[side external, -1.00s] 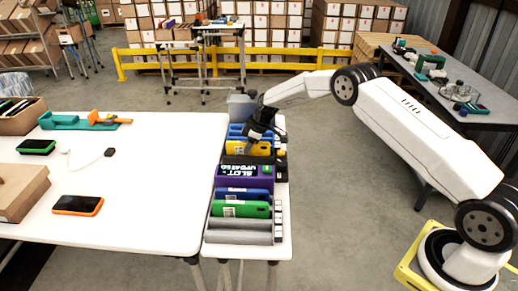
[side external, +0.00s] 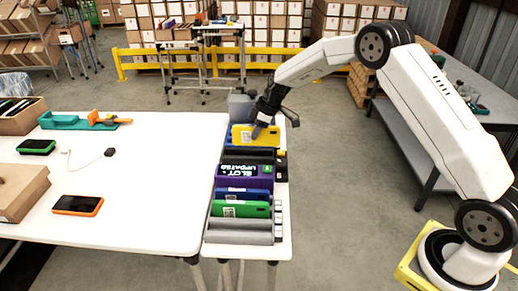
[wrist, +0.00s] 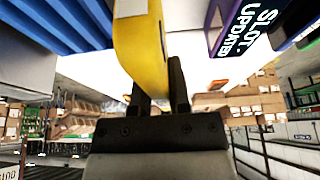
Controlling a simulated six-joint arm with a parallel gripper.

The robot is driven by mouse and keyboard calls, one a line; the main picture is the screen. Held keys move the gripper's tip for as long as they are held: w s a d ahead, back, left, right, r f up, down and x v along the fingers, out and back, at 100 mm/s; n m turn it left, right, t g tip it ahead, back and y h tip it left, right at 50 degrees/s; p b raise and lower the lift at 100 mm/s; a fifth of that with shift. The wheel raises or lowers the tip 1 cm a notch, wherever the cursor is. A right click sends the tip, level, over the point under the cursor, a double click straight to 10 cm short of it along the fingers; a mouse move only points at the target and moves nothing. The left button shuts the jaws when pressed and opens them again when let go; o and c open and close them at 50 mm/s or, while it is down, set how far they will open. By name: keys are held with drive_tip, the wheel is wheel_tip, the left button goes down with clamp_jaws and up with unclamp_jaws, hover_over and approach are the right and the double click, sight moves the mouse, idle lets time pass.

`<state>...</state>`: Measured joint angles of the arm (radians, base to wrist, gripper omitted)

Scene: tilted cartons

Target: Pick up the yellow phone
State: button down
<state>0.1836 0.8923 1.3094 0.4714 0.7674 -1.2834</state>
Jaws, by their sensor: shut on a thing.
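The yellow phone (side external: 241,136) is above the row of slots in the side external view, with a white label on its face. My gripper (side external: 263,128) is shut on its right part. In the wrist view the yellow phone (wrist: 141,45) rises from between the two fingers of my gripper (wrist: 158,95). A purple carton (side external: 245,177) marked "SLOT UPDATED" is in the row nearer the camera, and it shows at the upper right of the wrist view (wrist: 238,25).
The slotted rack (side external: 240,232) also holds a green phone (side external: 238,209) and a blue item (side external: 240,194). Blue ribs (wrist: 60,22) are close to the phone in the wrist view. An orange-edged phone (side external: 77,205) and a green device (side external: 36,147) lie on the white table (side external: 140,190).

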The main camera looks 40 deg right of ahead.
sight(245, 133)
drive_tip(key=s+r, duration=0.1)
drive_tip(key=s, duration=0.2)
drive_tip(key=s+r, duration=0.2)
drive_tip(key=s, duration=0.1)
drive_tip(key=s+r, duration=0.1)
drive_tip(key=s, duration=0.2)
drive_tip(key=shift+s+a+r, duration=0.25)
drive_tip(key=shift+a+r, duration=0.1)
idle(0.4)
drive_tip(key=w+a+f, duration=0.1)
drive_tip(key=w, duration=0.2)
drive_tip(key=w+a+f, duration=0.1)
drive_tip(key=w, duration=0.2)
drive_tip(key=w+a, duration=0.1)
drive_tip(key=w, duration=0.2)
drive_tip(key=shift+a+f, duration=0.4)
drive_tip(key=shift+f, duration=0.15)
drive_tip(key=shift+f, duration=4.35)
